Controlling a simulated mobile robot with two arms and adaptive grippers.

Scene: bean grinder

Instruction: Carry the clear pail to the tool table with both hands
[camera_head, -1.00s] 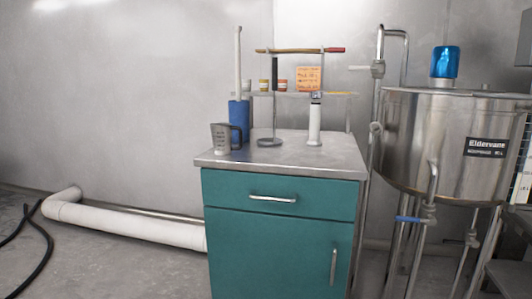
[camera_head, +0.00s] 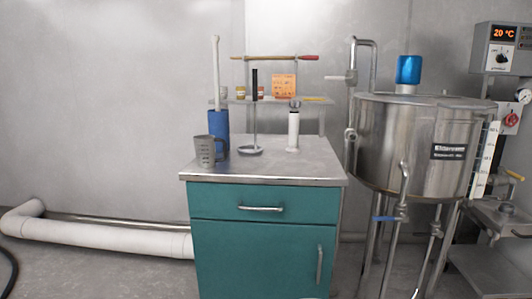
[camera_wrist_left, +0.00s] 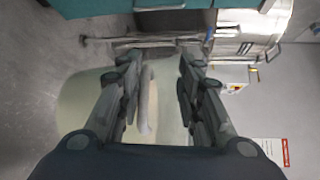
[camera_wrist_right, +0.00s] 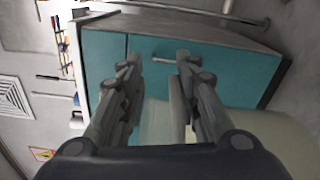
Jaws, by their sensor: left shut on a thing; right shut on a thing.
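The clear pail is out of the head view. It shows as a pale see-through body in the left wrist view (camera_wrist_left: 82,110) and in the right wrist view (camera_wrist_right: 285,140). My left gripper (camera_wrist_left: 158,85) is shut on part of the pail, and my right gripper (camera_wrist_right: 158,80) is shut on it too. The exact grip points are hard to make out. Neither gripper shows in the head view. A teal cabinet with a steel top (camera_head: 265,172) stands ahead; I cannot tell whether it is the tool table.
The cabinet top carries a grey measuring jug (camera_head: 205,152), a blue cylinder (camera_head: 218,125), a stand (camera_head: 254,120) and a white cylinder (camera_head: 293,132). A steel tank (camera_head: 405,145) stands right of it. A white pipe (camera_head: 110,237) runs along the floor at left.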

